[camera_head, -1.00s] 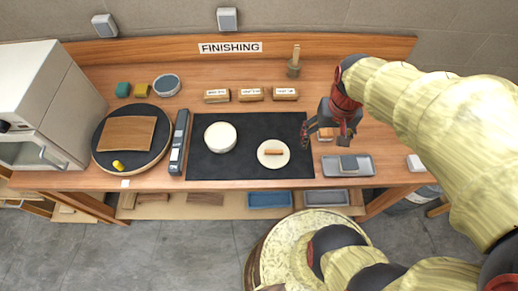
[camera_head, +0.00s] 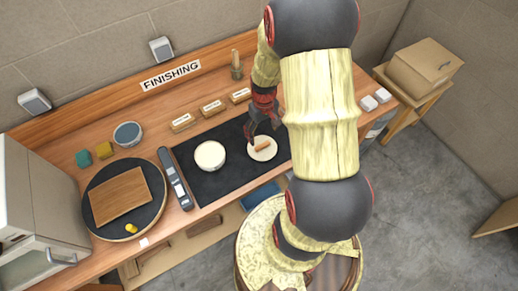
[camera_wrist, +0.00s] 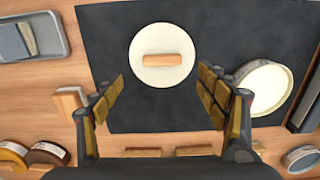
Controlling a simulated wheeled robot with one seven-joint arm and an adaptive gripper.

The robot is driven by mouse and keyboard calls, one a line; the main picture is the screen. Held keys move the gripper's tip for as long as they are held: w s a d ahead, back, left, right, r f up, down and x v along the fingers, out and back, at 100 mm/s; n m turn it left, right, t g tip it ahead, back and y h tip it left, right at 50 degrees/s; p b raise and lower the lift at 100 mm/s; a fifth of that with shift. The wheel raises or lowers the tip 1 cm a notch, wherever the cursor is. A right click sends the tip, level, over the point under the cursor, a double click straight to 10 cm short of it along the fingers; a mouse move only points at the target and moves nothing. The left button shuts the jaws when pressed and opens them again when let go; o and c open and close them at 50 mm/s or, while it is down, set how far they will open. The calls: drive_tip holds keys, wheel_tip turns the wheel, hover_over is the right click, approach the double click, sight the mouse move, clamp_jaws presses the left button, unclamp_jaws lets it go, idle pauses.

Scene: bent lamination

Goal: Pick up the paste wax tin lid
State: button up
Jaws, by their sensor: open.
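The paste wax tin lid (camera_head: 264,155) is a flat, round cream disc with a short wooden bar across its top. It lies on the black mat (camera_head: 232,170). The wrist view shows the lid (camera_wrist: 162,60) at top centre, ahead of my fingers. My gripper (camera_wrist: 162,84) is open and empty, its two fingers spread to the left and right of the lid's near side. In the head view my gripper (camera_head: 262,132) hangs just behind the lid, close over the mat. A round tin with a pale top (camera_head: 210,155) stands to the left of the lid.
Labelled wooden blocks (camera_head: 211,108) stand behind the mat. A dark long tool (camera_head: 175,180) lies at the mat's left, beside a round turntable with a wooden board (camera_head: 118,197). A grey tray (camera_wrist: 62,32) shows at the wrist view's top left.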

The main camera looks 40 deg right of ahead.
sight(262, 145)
drive_tip(key=shift+a+f, duration=0.25)
drive_tip(key=shift+f, duration=0.75)
drive_tip(key=shift+s+f, duration=0.1)
drive_tip(key=shift+f, duration=2.55)
drive_tip(key=shift+c, duration=0.3)
drive_tip(key=c, duration=1.1)
drive_tip(key=shift+c, duration=0.3)
